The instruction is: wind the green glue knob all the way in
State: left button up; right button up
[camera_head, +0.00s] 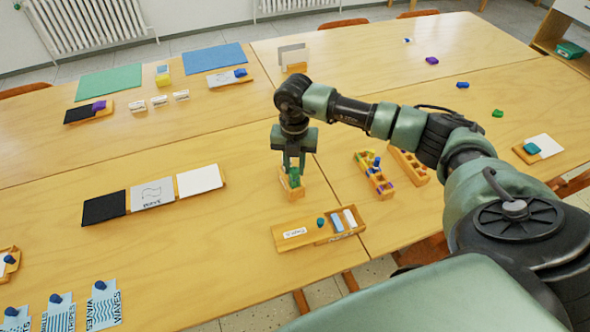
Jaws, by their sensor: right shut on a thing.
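My right gripper (293,162) points straight down over the middle of the table. It is shut on the green glue knob (294,180), which shows between and just below the fingers. The knob sits at the top of a small wooden holder (291,191) that stands on the table. The fingers hide part of the knob, so how far in it is wound cannot be told. My left gripper does not show.
A wooden tray (284,243) with a label and small blocks lies just in front of the holder. Wooden racks with coloured pieces (382,187) stand to the right. A long board with black, grey and white cards (152,208) lies to the left. Bare table (245,165) surrounds the holder.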

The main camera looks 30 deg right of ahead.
jog(key=n+b, duration=0.1)
jog(key=n, duration=0.2)
jog(key=shift+n, duration=0.3)
jog(key=n+b, duration=0.1)
jog(key=n, duration=0.3)
jog(key=shift+f+b, duration=0.1)
jog(key=shift+b, duration=0.25)
jog(key=o, duration=1.6)
jog(key=shift+o, duration=0.2)
jog(key=shift+r+p, duration=2.1)
jog(key=shift+r, duration=1)
